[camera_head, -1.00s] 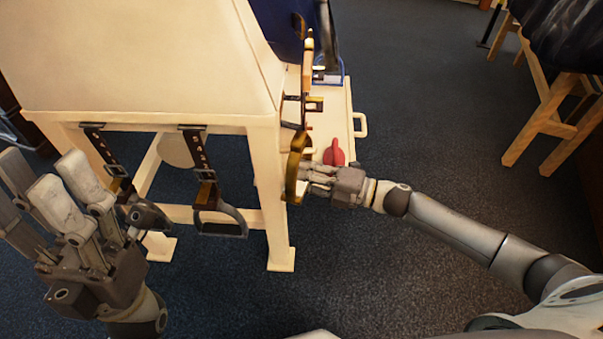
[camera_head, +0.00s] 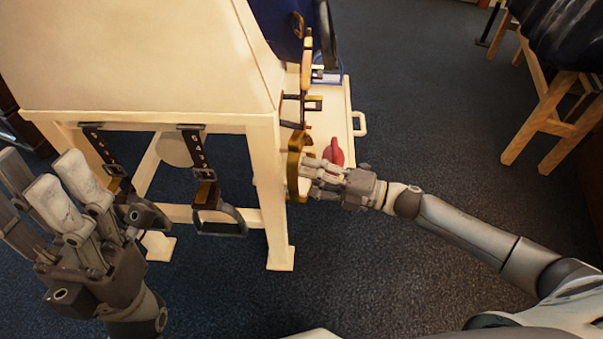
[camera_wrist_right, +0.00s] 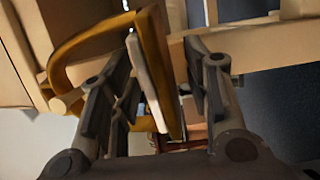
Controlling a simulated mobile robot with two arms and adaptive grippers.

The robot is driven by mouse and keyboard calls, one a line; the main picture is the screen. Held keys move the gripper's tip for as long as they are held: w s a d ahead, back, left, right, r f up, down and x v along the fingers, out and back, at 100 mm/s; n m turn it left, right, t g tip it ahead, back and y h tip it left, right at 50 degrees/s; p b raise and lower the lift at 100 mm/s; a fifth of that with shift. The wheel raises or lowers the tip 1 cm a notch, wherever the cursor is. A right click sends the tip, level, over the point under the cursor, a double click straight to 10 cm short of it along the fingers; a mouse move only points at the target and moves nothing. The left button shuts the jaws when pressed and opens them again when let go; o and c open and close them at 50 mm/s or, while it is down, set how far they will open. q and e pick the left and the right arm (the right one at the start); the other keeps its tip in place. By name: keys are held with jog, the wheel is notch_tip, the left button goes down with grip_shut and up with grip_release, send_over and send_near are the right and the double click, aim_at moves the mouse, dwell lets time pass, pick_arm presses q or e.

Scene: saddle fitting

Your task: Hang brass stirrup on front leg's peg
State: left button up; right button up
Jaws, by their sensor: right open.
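The brass stirrup (camera_head: 294,165) is upright against the right side of the pale wooden front leg (camera_head: 270,190). In the right wrist view the stirrup (camera_wrist_right: 70,48) loops around a short wooden peg (camera_wrist_right: 66,103); whether its full weight rests there I cannot tell. My right gripper (camera_head: 311,178) is at the stirrup's right side. In the wrist view its fingers (camera_wrist_right: 155,85) stand apart, with the stirrup's flat, pale-faced part between them and gaps at the sides. My left gripper (camera_head: 50,190) is open and empty at the left.
Two dark stirrups on straps, the left (camera_head: 140,214) and right (camera_head: 222,218), hang from the stand's front bar. A red object (camera_head: 333,152) sits on a pale tray (camera_head: 346,118) behind my right gripper. Clear floor (camera_head: 430,130) lies right.

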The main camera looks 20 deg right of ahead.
jog(key=v, duration=0.9)
jog(key=shift+d, duration=0.25)
jog(key=shift+s, duration=0.1)
